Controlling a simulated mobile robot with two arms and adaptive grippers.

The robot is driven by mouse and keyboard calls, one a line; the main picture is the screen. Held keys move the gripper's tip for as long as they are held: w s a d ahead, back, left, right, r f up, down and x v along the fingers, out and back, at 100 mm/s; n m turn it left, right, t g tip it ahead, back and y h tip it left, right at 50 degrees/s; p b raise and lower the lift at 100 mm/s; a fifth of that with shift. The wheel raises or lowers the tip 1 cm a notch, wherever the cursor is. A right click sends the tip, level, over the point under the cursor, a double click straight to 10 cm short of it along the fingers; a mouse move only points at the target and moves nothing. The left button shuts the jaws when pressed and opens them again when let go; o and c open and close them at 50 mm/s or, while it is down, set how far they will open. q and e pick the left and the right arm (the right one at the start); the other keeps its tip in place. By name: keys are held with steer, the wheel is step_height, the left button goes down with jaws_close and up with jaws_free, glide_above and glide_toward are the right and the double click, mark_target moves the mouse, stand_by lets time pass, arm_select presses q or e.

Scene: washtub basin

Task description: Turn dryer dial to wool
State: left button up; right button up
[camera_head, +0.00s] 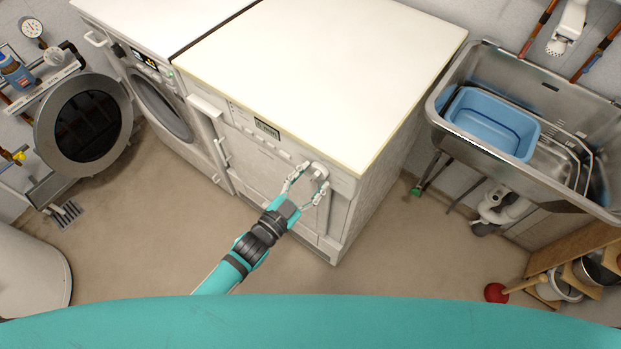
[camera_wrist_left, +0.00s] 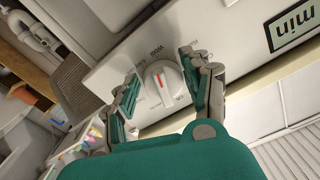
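The dryer (camera_head: 270,150) is the white machine on the right of two, with a dial near the right end of its front panel. In the left wrist view the dial (camera_wrist_left: 163,85) is a round white knob with a red mark, ringed by small printed words. My left gripper (camera_head: 308,178) is at the dial; in the wrist view its teal-padded fingers (camera_wrist_left: 163,82) are spread on either side of the knob, with gaps visible. A label beside the knob seems to read "WOOL", upside down. My right gripper is not in view.
A washing machine (camera_head: 160,85) with its round door (camera_head: 84,121) swung open stands to the left. A metal sink (camera_head: 450,135) holding a blue basin (camera_head: 492,122) is at the right. A display (camera_wrist_left: 294,27) reading "min" is on the dryer panel. Floor in front is clear.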

arm_select(q)
steer(key=o, duration=0.3)
steer(key=v, duration=1.2)
